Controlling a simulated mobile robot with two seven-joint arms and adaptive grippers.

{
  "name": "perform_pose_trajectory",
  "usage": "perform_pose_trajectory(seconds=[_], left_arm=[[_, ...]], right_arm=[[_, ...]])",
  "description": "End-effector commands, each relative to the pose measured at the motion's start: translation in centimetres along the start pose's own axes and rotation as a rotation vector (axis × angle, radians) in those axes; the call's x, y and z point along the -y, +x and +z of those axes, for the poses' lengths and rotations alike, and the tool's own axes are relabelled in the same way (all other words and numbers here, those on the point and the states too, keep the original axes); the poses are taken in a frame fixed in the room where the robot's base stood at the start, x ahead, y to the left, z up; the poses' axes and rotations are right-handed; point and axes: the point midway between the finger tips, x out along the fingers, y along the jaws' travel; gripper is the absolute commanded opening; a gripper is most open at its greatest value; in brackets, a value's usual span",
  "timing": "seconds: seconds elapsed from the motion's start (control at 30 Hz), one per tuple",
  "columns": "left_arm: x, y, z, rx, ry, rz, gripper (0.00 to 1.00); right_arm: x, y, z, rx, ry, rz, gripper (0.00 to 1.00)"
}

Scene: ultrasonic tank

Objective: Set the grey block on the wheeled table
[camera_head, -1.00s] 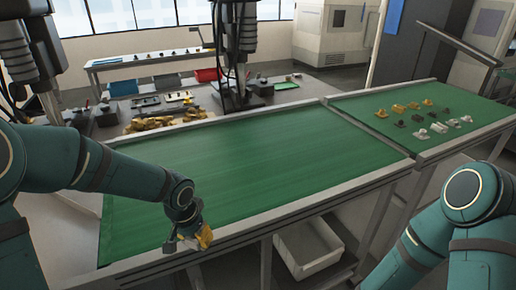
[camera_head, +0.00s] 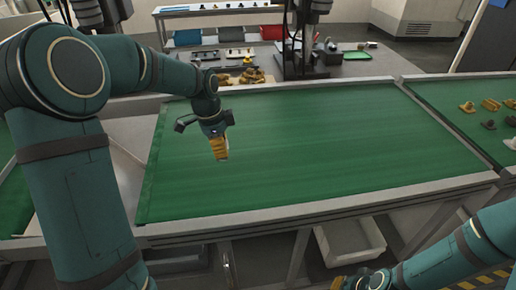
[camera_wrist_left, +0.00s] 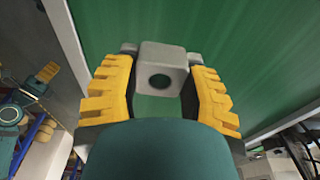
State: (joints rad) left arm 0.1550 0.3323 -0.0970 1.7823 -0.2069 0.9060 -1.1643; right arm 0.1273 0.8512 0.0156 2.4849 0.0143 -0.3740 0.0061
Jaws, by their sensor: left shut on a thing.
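The grey block (camera_wrist_left: 176,58), with a round hole in its face, is between the yellow fingers of my left gripper (camera_wrist_left: 162,92) in the left wrist view. The fingers are shut on it. In the head view my left gripper (camera_head: 220,148) hangs over the left part of a long green-topped table (camera_head: 310,150), fingers pointing down. I cannot make out the block there. My right gripper (camera_head: 340,283) shows only partly at the bottom edge, its opening unclear. No wheels are visible, so I cannot tell which table is the wheeled one.
A second green surface (camera_head: 455,115) at the right carries several small yellow, dark and white parts. A white bin (camera_head: 350,243) sits below the long table. A back bench (camera_head: 225,62) holds yellow parts and equipment. The long green top is otherwise clear.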

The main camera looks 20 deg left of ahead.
Motion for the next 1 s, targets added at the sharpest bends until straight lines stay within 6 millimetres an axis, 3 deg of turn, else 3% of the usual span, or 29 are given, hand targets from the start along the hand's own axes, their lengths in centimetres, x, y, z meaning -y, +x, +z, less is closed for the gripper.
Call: perform_pose_trajectory(seconds=[0.3, 0.53, 0.7, 1.0], left_arm=[[-0.1, 5.2, 0.8, 0.002, -0.003, 0.004, 0.04], [-0.1, 6.8, 1.1, 0.002, -0.003, 0.002, 0.04], [-0.1, 9.2, 1.4, 0.002, -0.002, 0.004, 0.04], [0.0, 9.7, 1.5, 0.001, -0.002, 0.000, 0.04]], right_arm=[[-0.2, 0.6, 0.3, 0.006, -0.002, -0.001, 0.00], [-0.3, 0.8, 0.4, 0.008, -0.002, -0.001, 0.00], [-0.4, 1.0, 0.5, 0.011, -0.003, -0.001, 0.00], [-0.4, 1.0, 0.6, 0.011, -0.003, -0.001, 0.00]])
